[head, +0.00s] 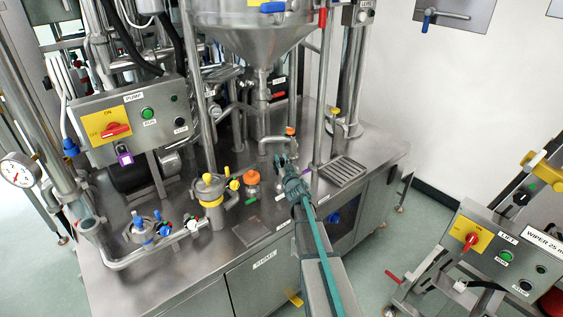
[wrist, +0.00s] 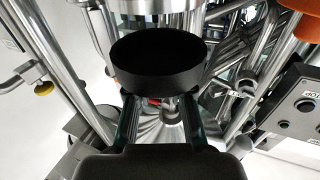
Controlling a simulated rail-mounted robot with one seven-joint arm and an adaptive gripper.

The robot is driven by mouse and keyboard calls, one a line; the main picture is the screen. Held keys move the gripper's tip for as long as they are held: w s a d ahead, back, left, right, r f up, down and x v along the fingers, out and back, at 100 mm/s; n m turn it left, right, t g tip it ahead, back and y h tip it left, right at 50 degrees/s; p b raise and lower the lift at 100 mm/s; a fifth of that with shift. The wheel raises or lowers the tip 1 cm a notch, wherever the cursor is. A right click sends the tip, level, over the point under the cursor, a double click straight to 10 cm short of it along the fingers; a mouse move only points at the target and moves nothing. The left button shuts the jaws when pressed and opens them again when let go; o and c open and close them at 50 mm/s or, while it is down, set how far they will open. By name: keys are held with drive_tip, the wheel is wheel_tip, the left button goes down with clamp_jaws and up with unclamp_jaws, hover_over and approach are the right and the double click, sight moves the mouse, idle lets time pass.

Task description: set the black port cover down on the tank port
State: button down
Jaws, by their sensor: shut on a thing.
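My gripper (wrist: 158,118) is shut on the black port cover (wrist: 157,66), a round, dark disc with a raised rim, held at the fingertips in the wrist view. In the head view my gripper (head: 288,172) is above the steel bench, right of the orange-topped fitting (head: 252,178) and below the steel hopper. The cover is too small and too much hidden by the gripper to make out clearly there. I cannot tell for sure which fitting is the tank port; an open grey pipe end (head: 90,225) stands at the bench's left edge.
A yellow-topped fitting (head: 208,187) and a blue-topped fitting (head: 143,228) stand on the bench. The steel hopper (head: 262,30) and vertical pipes (head: 318,95) crowd the back. A slotted drain plate (head: 343,171) lies right of my gripper. A control box (head: 133,119) is at left.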

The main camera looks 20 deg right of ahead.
drive_tip(key=shift+r+p, duration=0.9)
drive_tip(key=shift+r, duration=0.35)
drive_tip(key=shift+f, duration=0.1)
